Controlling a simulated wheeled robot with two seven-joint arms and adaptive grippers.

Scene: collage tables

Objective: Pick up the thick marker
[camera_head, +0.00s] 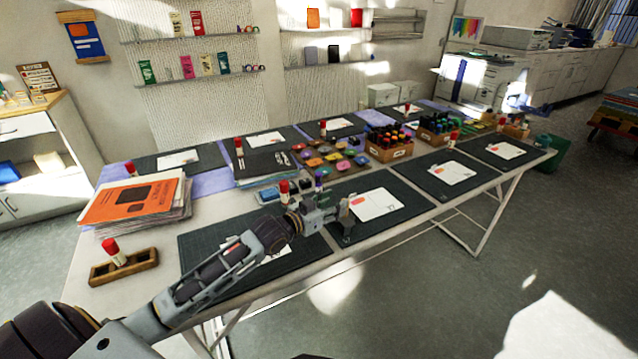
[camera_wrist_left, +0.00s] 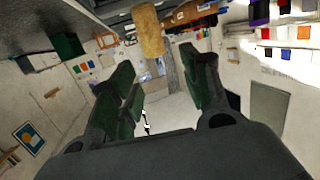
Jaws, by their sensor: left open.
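Another (camera_head: 284,190) stands just behind my left gripper (camera_head: 344,211). A small purple-topped stick (camera_head: 319,181) also stands just behind this gripper. I cannot tell which of these, if any, is the thick marker. The left gripper is over the table's near side, beside a white card (camera_head: 376,204). In the left wrist view its fingers (camera_wrist_left: 165,75) are apart with nothing between them. A tan cylinder (camera_wrist_left: 148,30) shows beyond the tips. My right gripper is not seen.
Dark mats with white cards line the long table. A paper stack with an orange cover (camera_head: 130,204) lies at the left. A dark folder (camera_head: 262,164) lies behind the gripper.

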